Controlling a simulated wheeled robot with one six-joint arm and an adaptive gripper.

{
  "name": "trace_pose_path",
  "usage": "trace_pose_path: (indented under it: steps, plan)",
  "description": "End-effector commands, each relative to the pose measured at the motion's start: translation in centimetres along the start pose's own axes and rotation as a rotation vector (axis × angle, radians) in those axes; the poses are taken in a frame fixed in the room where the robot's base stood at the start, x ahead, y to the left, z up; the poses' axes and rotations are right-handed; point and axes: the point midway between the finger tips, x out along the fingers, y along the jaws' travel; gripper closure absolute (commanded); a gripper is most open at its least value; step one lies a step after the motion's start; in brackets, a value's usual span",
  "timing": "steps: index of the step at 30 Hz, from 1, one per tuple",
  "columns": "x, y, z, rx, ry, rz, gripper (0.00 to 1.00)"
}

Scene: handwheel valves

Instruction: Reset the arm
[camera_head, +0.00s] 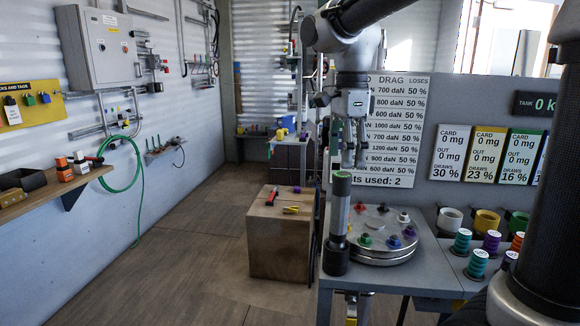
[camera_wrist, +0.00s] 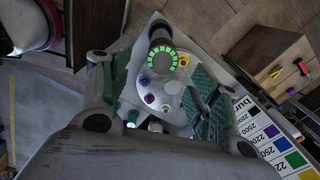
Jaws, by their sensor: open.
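My gripper (camera_head: 350,155) hangs fingers-down from the arm at the upper middle of the head view. In the wrist view my gripper (camera_wrist: 162,88) shows two green-padded fingers spread apart with nothing between them. Below it stands a round metal disc (camera_head: 380,252) with several coloured knobs on top. The same disc (camera_wrist: 150,90) shows between the fingers in the wrist view. A dark post with a green-marked top (camera_head: 340,205) stands at the disc's left edge, and its lit green ring (camera_wrist: 162,58) faces the wrist camera. The gripper is apart from both.
A grey bench (camera_head: 440,262) carries the disc, several thread-like spools (camera_head: 478,262) and cups (camera_head: 450,220). A board of printed figures (camera_head: 400,130) stands behind. A wooden crate (camera_head: 280,250) with tools on it is left of the bench. The floor (camera_head: 190,270) further left is clear.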

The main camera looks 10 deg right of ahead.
Motion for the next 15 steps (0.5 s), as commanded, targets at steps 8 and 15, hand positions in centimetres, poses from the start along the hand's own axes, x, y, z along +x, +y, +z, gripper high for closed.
trace_pose_path:
  steps: [8,15]
  plan:
    - [0.0,6.8,-6.8,-0.512,0.007,-0.134,0.38]
    - [2.8,14.8,-12.0,-1.130,0.145,-0.255,0.38]
